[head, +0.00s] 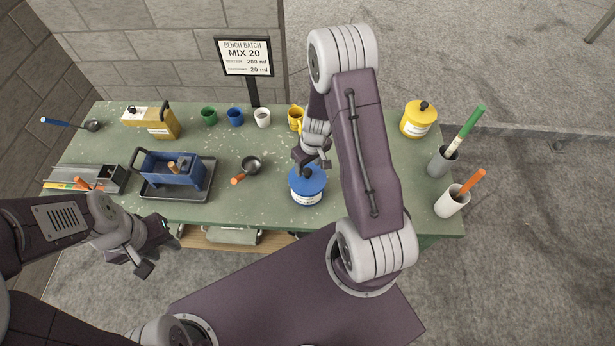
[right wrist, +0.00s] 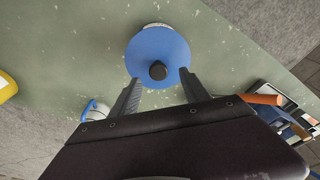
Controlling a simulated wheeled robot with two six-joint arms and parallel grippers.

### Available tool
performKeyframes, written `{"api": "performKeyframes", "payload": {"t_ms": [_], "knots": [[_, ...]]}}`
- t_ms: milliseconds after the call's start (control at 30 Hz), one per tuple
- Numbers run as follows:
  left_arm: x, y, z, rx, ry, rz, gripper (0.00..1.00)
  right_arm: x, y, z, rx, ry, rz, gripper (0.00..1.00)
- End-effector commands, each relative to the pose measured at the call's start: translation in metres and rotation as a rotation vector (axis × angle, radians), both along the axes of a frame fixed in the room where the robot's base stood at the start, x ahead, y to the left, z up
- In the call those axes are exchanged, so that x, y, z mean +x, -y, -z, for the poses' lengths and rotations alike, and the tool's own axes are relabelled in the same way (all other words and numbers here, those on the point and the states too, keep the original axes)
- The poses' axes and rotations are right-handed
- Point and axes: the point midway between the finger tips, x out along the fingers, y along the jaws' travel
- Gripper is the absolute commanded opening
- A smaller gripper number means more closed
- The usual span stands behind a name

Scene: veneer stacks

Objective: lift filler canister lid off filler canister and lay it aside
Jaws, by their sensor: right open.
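A blue canister (head: 306,199) with a white label stands near the front edge of the table, its blue lid (head: 307,180) with a black knob (head: 307,171) seated on top. In the right wrist view the lid (right wrist: 158,45) and knob (right wrist: 158,71) lie just beyond and between the fingertips. My right gripper (head: 313,160) is open and empty, above and close to the lid; it also shows in the right wrist view (right wrist: 160,92). My left gripper (head: 157,247) is open and empty in front of the table's left part. The canister's label is too small to read.
A yellow lidded canister (head: 417,123) stands at the back right. Grey (head: 441,162) and white (head: 451,204) holders with tools stand at the right edge. Several mugs and a sign (head: 244,56) stand behind.

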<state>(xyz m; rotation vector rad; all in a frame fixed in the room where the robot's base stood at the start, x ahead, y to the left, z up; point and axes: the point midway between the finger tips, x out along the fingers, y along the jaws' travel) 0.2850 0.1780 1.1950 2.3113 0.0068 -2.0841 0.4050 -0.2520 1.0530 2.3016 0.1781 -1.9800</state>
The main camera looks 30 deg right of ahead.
Motion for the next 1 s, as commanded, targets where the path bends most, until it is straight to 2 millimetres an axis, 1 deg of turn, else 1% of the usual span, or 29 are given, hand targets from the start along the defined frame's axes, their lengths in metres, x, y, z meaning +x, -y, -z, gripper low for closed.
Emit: {"api": "performKeyframes", "payload": {"t_ms": [67,133,300,367,467,633,667,700,767,800,833,867,1000], "knots": [[0.000,0.000,0.000,0.000,0.000,0.000,0.36,0.001,0.000,0.001,-0.001,0.001,0.000,0.54],[0.000,0.000,0.003,0.000,0.000,0.000,0.36,0.001,0.000,0.008,0.000,0.000,0.000,0.54],[0.000,0.000,0.019,0.000,0.001,0.000,0.36,0.005,0.002,0.042,0.001,-0.001,0.001,0.54],[0.000,0.000,0.023,0.000,0.001,0.000,0.36,0.006,0.002,0.049,0.000,0.000,0.000,0.54],[0.000,0.000,0.023,0.000,0.001,0.000,0.36,0.008,0.002,0.054,0.000,0.000,0.000,0.54],[0.000,0.000,0.022,0.000,0.001,0.000,0.36,0.008,0.002,0.052,0.000,0.001,-0.001,0.54],[0.000,0.000,0.022,0.000,0.001,0.000,0.36,0.008,0.002,0.052,0.000,0.001,-0.001,0.51],[0.000,0.000,0.022,0.000,0.001,0.000,0.36,0.008,0.002,0.052,0.000,0.001,0.000,0.40],[0.000,0.000,0.022,0.000,0.001,0.000,0.36,0.008,0.002,0.052,0.000,0.001,0.000,0.23],[0.000,0.000,0.022,0.000,0.001,0.000,0.36,0.008,0.002,0.052,0.000,0.001,0.000,0.12],[0.000,0.000,0.022,0.000,0.001,0.000,0.36,0.008,0.002,0.052,0.000,0.001,0.000,0.04],[0.000,0.000,0.022,0.000,0.001,0.000,0.36,0.008,0.002,0.052,0.000,0.001,0.000,0.00],[0.000,0.000,0.022,0.000,0.001,0.000,0.36,0.008,0.002,0.052,0.000,0.001,0.000,0.00]]}}
